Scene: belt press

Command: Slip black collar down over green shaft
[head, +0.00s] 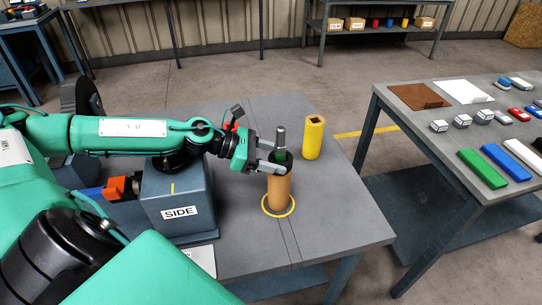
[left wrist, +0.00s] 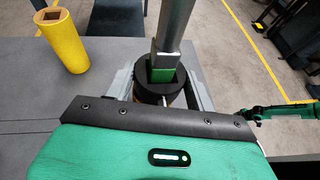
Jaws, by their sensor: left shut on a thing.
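The black collar (left wrist: 160,90) is between the fingers of my left gripper (head: 274,162), which is shut on it. The green shaft (left wrist: 162,68) shows inside the collar's opening, with a grey metal rod (left wrist: 174,25) rising above it; the rod also shows in the head view (head: 281,136). The collar is around the green part at the top of an orange-brown cylinder (head: 277,191), which stands upright in a yellow ring on the table. How far down the collar sits is hidden by the fingers. A green arm with a dark end (left wrist: 258,112), seemingly my right, is small in the wrist view.
A yellow cylinder (head: 313,138) with a square hole stands behind and to the right. A grey block marked SIDE (head: 178,200) stands left of the brown cylinder. The table's front right is clear. Another table (head: 455,180) at right holds several small parts.

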